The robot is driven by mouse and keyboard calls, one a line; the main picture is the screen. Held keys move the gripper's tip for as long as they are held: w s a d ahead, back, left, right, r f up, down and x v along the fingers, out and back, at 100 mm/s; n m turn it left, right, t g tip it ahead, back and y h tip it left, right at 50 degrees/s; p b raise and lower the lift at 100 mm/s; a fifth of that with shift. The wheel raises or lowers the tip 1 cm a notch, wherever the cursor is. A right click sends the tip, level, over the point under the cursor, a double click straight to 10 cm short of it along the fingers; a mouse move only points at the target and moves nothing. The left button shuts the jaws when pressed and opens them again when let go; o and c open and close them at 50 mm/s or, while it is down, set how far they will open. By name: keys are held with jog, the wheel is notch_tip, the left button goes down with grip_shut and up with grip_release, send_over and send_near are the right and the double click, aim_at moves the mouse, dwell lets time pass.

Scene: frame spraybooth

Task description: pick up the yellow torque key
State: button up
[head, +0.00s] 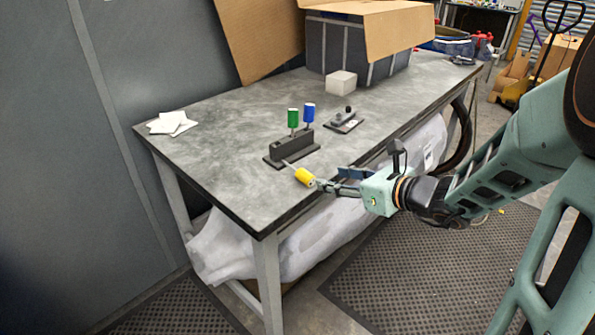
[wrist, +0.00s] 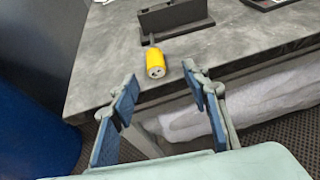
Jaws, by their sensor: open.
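The yellow torque key (head: 305,177) lies at the front edge of the grey workbench (head: 220,180), its thin shaft pointing back toward a dark holder block (head: 290,148). In the wrist view the yellow key (wrist: 155,63) shows its round end toward me, ahead of my jaws and between their lines. The holder (wrist: 172,19) stands behind it. A green key (head: 293,118) and a blue key (head: 309,112) stand upright in the holder. My gripper (head: 330,187) is open, just right of the yellow handle; in the wrist view both blue-padded fingers (wrist: 160,87) are apart with nothing between them.
A small dark fixture (head: 345,121) sits right of the holder. A pale block (head: 341,82) and a large open box (head: 350,45) stand farther back. White cards (head: 172,123) lie at the left. The bench between cards and holder is clear.

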aim_at(308, 174)
jog(key=x, duration=0.3)
jog(key=s+b+x, duration=0.1)
jog(key=x, duration=0.1)
jog(key=shift+w+a+f, duration=0.1)
jog(key=shift+a+f, duration=0.1)
jog(key=shift+a, duration=0.25)
jog(key=shift+b+x, duration=0.45)
jog(key=shift+x, duration=2.65)
jog(key=shift+w+r, duration=0.1)
jog(key=shift+r, duration=0.05)
jog(key=shift+c, duration=0.4)
grip_shut()
jog(key=shift+r, duration=0.1)
